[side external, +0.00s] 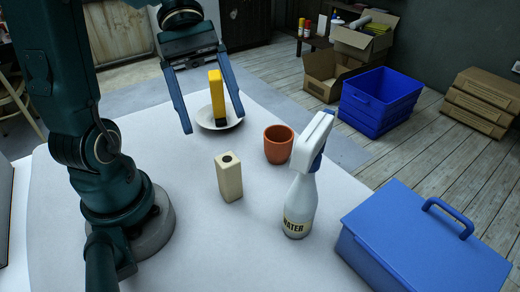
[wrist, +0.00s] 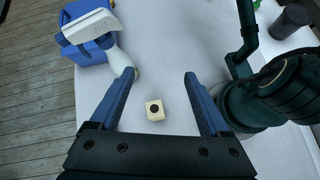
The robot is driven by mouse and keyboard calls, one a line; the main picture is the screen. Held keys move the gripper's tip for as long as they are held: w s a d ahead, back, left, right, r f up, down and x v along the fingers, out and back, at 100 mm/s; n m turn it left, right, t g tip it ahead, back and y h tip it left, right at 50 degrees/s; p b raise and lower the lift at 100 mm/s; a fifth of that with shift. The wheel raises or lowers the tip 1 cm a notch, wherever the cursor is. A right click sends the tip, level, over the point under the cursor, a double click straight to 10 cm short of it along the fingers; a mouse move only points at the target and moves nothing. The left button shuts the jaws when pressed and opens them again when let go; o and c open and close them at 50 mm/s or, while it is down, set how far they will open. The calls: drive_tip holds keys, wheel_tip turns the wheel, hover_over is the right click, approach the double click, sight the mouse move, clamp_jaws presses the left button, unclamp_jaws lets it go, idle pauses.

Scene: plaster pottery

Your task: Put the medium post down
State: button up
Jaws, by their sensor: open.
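A cream square post (side external: 230,178) with a dark round hole in its top stands upright on the white table. It also shows in the wrist view (wrist: 155,110), framed between the fingers but lower down. I cannot tell if it is the medium post. My gripper (side external: 213,122) is open and empty above the table, its fingers (wrist: 159,73) wide apart. A yellow upright piece with a dark lower end (side external: 217,98) stands on a white dish (side external: 236,122); it shows between the fingers in the side view but is not visible in the wrist view.
A terracotta cup (side external: 278,145) stands right of the cream post. A white spray bottle (side external: 300,205) stands nearer, and a blue toolbox (side external: 425,240) is at the front right. Blue crates (side external: 380,100) are on the floor.

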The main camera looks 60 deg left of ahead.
sight(234, 183)
drive_tip(key=f+n+h, duration=0.1)
drive_tip(key=f, duration=0.4)
drive_tip(key=w+a+f+n+t+h, duration=0.1)
drive_tip(key=f, duration=0.4)
drive_tip(key=w+a+f+n+h, duration=0.1)
drive_tip(key=f, duration=0.4)
drive_tip(key=shift+a+n+t+h, duration=0.1)
drive_tip(key=shift+n+t+h, duration=0.2)
drive_tip(key=shift+n+h, duration=0.1)
drive_tip(key=shift+x, duration=2.55)
drive_tip(key=shift+f, duration=0.1)
clamp_jaws()
